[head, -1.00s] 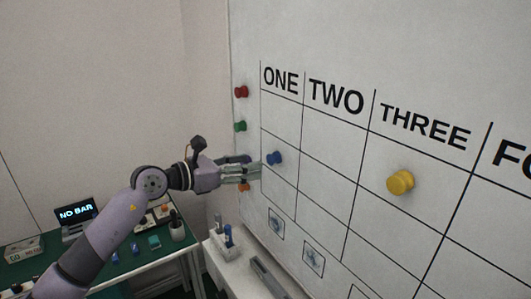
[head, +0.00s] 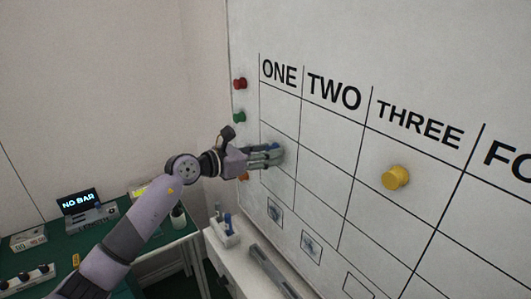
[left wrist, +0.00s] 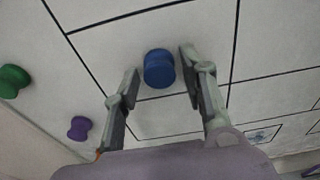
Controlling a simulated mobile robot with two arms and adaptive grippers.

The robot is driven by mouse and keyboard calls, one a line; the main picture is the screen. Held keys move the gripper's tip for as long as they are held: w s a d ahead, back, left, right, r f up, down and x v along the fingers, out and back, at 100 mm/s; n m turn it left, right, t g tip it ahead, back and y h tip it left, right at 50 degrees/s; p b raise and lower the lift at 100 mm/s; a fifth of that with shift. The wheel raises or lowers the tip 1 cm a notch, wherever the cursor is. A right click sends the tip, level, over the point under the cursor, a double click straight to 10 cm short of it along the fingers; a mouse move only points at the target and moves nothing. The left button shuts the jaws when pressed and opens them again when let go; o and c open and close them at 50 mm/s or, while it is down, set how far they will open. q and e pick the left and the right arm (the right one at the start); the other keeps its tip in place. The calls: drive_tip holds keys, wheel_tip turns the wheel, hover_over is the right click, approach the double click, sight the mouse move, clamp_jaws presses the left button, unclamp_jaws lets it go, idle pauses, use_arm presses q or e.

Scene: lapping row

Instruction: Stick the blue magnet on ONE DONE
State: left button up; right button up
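The blue magnet (left wrist: 159,69) sits on the whiteboard (head: 430,80), in the column headed ONE. My left gripper (left wrist: 160,82) is open, with its two fingers on either side of the blue magnet and a gap showing between each finger and it. In the head view my left gripper (head: 272,155) is at the board and hides most of the blue magnet (head: 275,147). No label reading DONE can be made out. My right gripper is in neither view.
A red magnet (head: 239,84) and a green magnet (head: 239,117) are left of the grid. A purple magnet (left wrist: 80,128) shows in the left wrist view. A yellow magnet (head: 395,177) is under THREE. A ledge holds a pen holder (head: 224,236). A green table (head: 150,241) stands at left.

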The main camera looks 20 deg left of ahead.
use_arm(q)
drive_tip(key=c, duration=0.8)
drive_tip(key=shift+c, duration=0.2)
drive_tip(key=shift+s+a, duration=0.15)
drive_tip(key=shift+v, duration=1.25)
drive_tip(key=shift+s+a+f, duration=0.1)
drive_tip(key=shift+s+f, duration=0.05)
drive_tip(key=shift+f+b+v, duration=0.2)
drive_tip(key=shift+b+v, duration=0.55)
drive_tip(key=shift+v, duration=0.7)
drive_tip(key=shift+f+b+v, duration=0.25)
drive_tip(key=shift+b+v, duration=0.45)
drive_tip(key=shift+v, duration=0.75)
